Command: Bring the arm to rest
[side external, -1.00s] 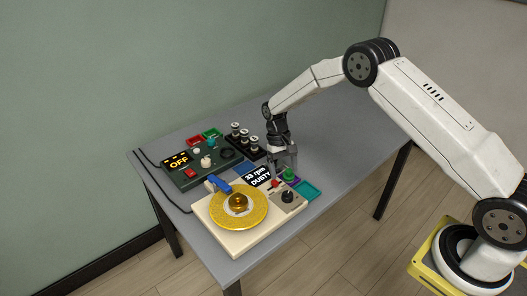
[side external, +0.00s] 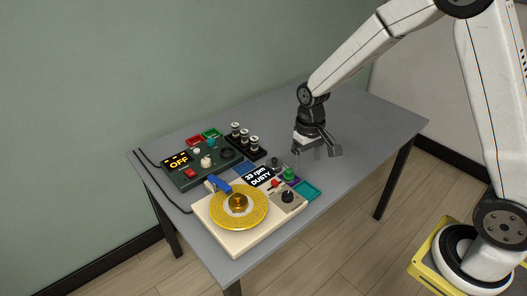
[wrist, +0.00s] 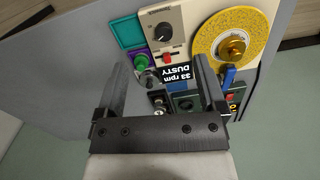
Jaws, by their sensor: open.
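My gripper (side external: 317,152) is raised above the grey table, to the right of the devices, apart from everything. Its fingers are spread and empty; they also show in the wrist view (wrist: 158,75). The cream turntable (side external: 237,244) carries a gold glittery platter (side external: 225,214) with an amber knob at its centre. Its display (side external: 259,177) reads "33 rpm DUSTY". A green-topped piece (side external: 289,174) and a dark-topped piece (side external: 277,163) stand beside it, below and left of my gripper.
A dark green box (side external: 188,182) reading "OFF" stands behind the turntable. A black rack (side external: 258,157) holds several small bottles. Red (side external: 194,141), green (side external: 212,133) and teal (side external: 307,190) trays lie on the table (side external: 368,125). The table's right part is clear.

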